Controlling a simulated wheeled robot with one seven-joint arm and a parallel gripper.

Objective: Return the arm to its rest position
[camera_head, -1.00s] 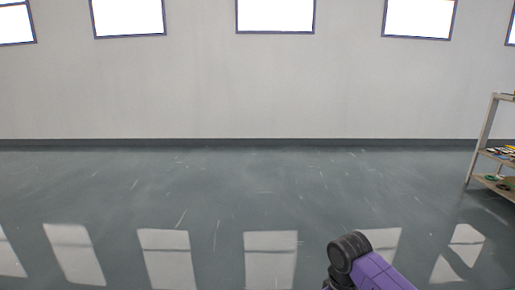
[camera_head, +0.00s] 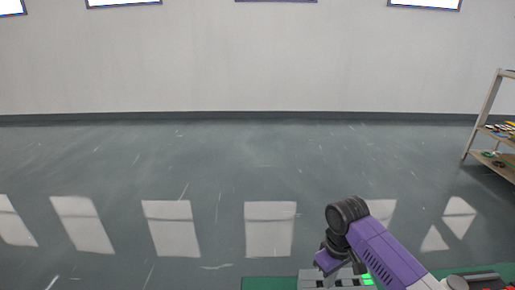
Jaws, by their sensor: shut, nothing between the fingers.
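My arm shows at the bottom right of the head view, with a purple link, a dark round joint and a smaller purple part below that joint. My gripper is not in view, so its fingers cannot be seen.
A shelf rack (camera_head: 485,115) with small coloured items stands at the right edge. The grey floor (camera_head: 120,160) in front is clear up to the plain wall (camera_head: 250,70). Window light reflects on the floor.

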